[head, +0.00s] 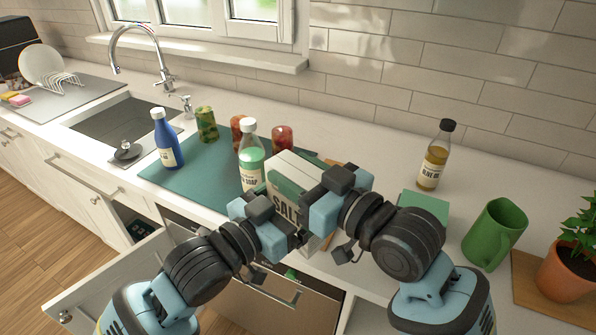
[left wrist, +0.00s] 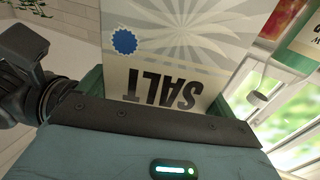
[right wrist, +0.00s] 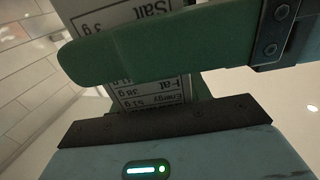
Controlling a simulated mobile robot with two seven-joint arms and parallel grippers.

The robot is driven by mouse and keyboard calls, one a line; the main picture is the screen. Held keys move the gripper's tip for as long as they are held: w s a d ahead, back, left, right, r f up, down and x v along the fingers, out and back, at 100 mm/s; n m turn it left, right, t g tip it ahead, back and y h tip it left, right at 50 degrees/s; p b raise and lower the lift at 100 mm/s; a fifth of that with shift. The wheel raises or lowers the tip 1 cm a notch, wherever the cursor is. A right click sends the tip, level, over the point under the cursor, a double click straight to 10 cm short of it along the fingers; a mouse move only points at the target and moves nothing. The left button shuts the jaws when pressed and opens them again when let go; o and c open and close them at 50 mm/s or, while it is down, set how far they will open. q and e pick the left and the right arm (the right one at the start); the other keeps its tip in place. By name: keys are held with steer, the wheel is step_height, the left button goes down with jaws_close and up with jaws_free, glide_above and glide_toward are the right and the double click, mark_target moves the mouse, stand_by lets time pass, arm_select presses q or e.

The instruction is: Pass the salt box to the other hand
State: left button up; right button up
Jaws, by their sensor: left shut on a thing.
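The salt box (head: 287,203), pale with a green band and dark SALT lettering, is held tilted above the counter's front edge. My left gripper (head: 268,226) is shut on it. In the left wrist view its printed face (left wrist: 165,80), upside down, rises between the green fingers. My right gripper (head: 334,200) is at the box's right side. The right wrist view shows the box's nutrition panel (right wrist: 150,95) straight ahead, with a green finger crossing in front and green edges beside it. That finger hides much of the panel, so I cannot tell whether the right jaws press on the box.
A green soap bottle (head: 250,160) stands just behind the box on a teal mat (head: 190,180), with a blue bottle (head: 166,143) and several cans. An olive oil bottle (head: 436,160), green mug (head: 494,235) and potted plant (head: 570,265) stand right.

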mark_target(287, 207)
steer(key=c, duration=0.5)
arm_select(q)
steer(key=o, duration=0.8)
arm_select(e)
steer(key=shift+c, duration=0.5)
arm_select(q)
steer(key=v, duration=0.7)
steer(key=shift+s+a, duration=0.15)
steer(key=shift+s, duration=0.05)
steer(key=s+a+f+n+g+y, duration=0.1)
steer(key=s+a+f+n+y, duration=0.15)
steer(key=f, duration=0.85)
steer(key=s+a+f+n+y, duration=0.2)
steer(key=a+f+y, duration=0.2)
steer(key=f, duration=0.7)
steer(key=s+a+f+g+y, duration=0.1)
steer(key=s+a+f, duration=0.1)
steer(key=s+f, duration=0.3)
steer(key=s+a+f+n+g+y, duration=0.1)
steer(key=s+f, duration=0.5)
steer(key=s+a+f+g+y, duration=0.1)
steer(key=s+a+f+g, duration=0.1)
steer(key=s+f, duration=0.4)
steer(key=shift+a+n, duration=0.25)
steer(key=shift+a, duration=0.05)
steer(key=shift+r, duration=0.1)
